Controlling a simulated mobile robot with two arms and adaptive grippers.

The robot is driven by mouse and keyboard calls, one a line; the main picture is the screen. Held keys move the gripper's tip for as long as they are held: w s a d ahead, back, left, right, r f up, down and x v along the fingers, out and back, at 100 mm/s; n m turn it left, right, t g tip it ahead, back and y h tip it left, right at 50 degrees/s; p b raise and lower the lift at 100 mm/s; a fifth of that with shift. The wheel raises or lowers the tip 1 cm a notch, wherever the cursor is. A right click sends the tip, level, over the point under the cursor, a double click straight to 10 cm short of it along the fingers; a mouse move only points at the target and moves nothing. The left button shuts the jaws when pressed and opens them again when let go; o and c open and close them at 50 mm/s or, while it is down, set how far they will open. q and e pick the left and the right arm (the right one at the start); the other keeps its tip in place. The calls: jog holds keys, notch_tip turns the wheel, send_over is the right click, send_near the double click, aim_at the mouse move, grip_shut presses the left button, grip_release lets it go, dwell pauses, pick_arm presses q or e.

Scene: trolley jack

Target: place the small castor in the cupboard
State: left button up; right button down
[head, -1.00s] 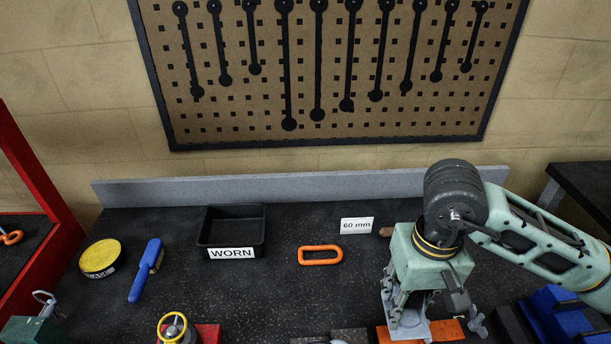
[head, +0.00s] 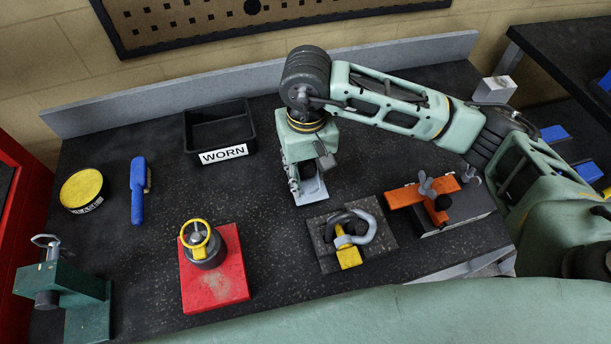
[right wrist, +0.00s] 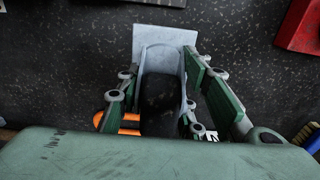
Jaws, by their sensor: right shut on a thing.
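My right gripper (head: 308,180) is shut on the small castor, held above the bench in front of the black tray. The castor's pale grey plate (head: 312,193) shows at the gripper's lower end. In the right wrist view the plate (right wrist: 163,38) points away from the palm, and the black wheel (right wrist: 160,100) sits between the green fingers (right wrist: 165,95). The fingers partly hide the castor. I cannot make out a cupboard for certain. My left gripper is not in view.
The bench holds the WORN tray (head: 218,125), a yellow-topped tin (head: 83,188), a blue brush (head: 139,190), a red block (head: 215,275), a dark block with a shackle (head: 350,240) and an orange clamp-like piece (head: 425,195). A red frame (head: 20,200) stands left.

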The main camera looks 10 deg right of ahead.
aim_at(305, 182)
notch_tip(305, 182, down, 3)
jog(key=shift+a+f+p, duration=0.1)
jog(key=shift+a+p, duration=0.05)
jog(key=shift+p, duration=0.3)
jog(key=shift+f, duration=0.2)
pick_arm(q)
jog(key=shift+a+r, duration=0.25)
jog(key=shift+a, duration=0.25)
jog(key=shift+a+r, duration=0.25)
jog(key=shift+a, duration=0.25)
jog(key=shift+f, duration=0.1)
pick_arm(e)
jog(key=shift+f+b, duration=0.15)
jog(key=shift+b, duration=0.15)
jog(key=c, duration=1.6)
grip_release()
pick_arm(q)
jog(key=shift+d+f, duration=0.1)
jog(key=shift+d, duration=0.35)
pick_arm(e)
jog(key=o, duration=0.4)
